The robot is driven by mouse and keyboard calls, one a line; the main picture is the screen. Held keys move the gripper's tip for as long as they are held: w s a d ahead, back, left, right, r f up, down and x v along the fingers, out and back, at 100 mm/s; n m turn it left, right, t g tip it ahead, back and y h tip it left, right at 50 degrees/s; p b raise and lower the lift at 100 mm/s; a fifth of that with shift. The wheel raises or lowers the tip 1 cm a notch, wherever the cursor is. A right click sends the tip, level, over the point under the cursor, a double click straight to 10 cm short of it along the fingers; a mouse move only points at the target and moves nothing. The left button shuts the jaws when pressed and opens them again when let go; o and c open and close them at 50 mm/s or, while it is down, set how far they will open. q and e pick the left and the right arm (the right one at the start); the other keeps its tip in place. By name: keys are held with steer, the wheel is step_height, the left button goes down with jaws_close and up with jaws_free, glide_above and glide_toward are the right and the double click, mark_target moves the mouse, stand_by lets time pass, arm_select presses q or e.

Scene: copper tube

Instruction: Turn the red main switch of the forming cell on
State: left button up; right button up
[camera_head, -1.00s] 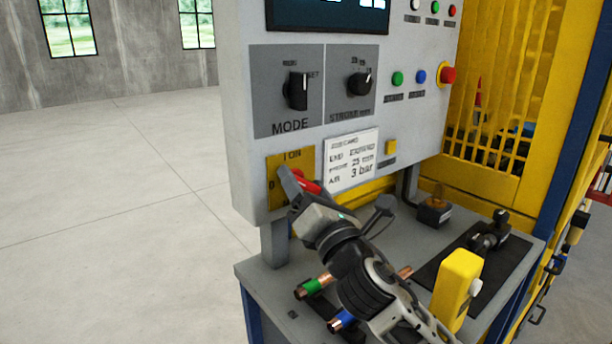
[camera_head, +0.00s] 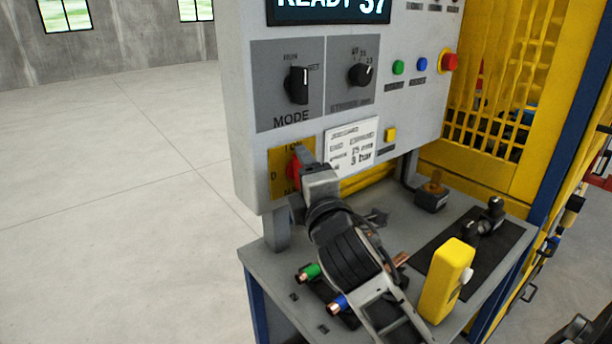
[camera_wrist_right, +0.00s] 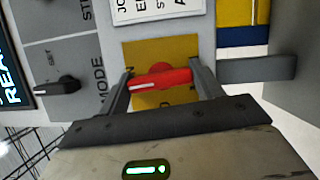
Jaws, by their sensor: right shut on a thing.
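The red main switch (camera_head: 293,172) sits on a yellow plate (camera_head: 277,158) at the lower left of the grey control panel, with "I ON" printed at its top and "0" at its left. My right gripper (camera_head: 303,175) is at the plate and partly hides the switch in the head view. In the right wrist view, the red handle (camera_wrist_right: 160,79) lies between the two fingers of the right gripper (camera_wrist_right: 163,88), which is shut on it. The handle runs roughly upright on the panel, in line with the ON mark. My left gripper is not in view.
The lit display (camera_head: 330,10) reads READY. A black MODE knob (camera_head: 298,85) and a stroke knob (camera_head: 360,75) sit above the switch, with a white card (camera_head: 351,148) to its right. Copper tubes with green and blue bands (camera_head: 312,271) lie on the bench below my arm.

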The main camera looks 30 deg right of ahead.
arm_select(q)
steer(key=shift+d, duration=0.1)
arm_select(e)
steer(key=shift+m, duration=0.6)
steer(key=o, duration=1)
